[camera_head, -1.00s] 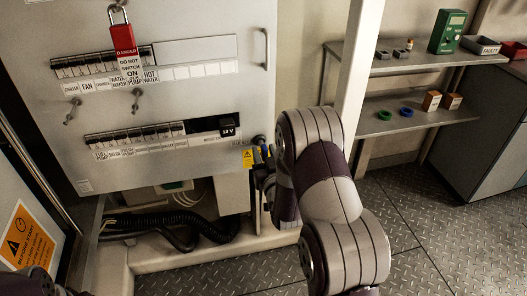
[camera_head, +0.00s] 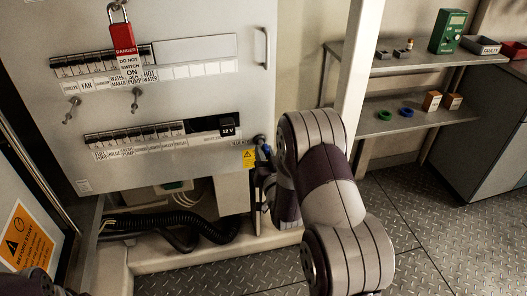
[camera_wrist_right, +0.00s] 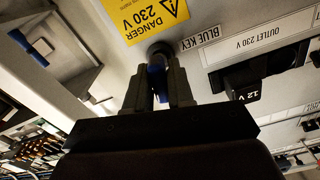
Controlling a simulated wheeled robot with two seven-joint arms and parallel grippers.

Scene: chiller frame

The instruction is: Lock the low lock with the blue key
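The low lock (camera_head: 259,140) is a round lock at the panel's lower right corner, beside a yellow warning label. In the right wrist view the lock (camera_wrist_right: 160,52) sits under the label "BLUE KEY". The blue key (camera_wrist_right: 158,82) is at the lock, pointing into it; how deep it sits is hidden. My right gripper (camera_wrist_right: 160,92) has its dark fingers on both sides of the key and seems shut on it. In the head view the right gripper (camera_head: 261,172) is partly hidden by my own arm. My left gripper is out of view; only a bit of that arm shows at bottom left.
A red padlock with a danger tag (camera_head: 124,45) hangs on the upper breaker row. A panel handle (camera_head: 266,48) is above the lock. Black hoses (camera_head: 190,222) run below. Shelves (camera_head: 395,105) with small items stand at right, behind a white post (camera_head: 352,80).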

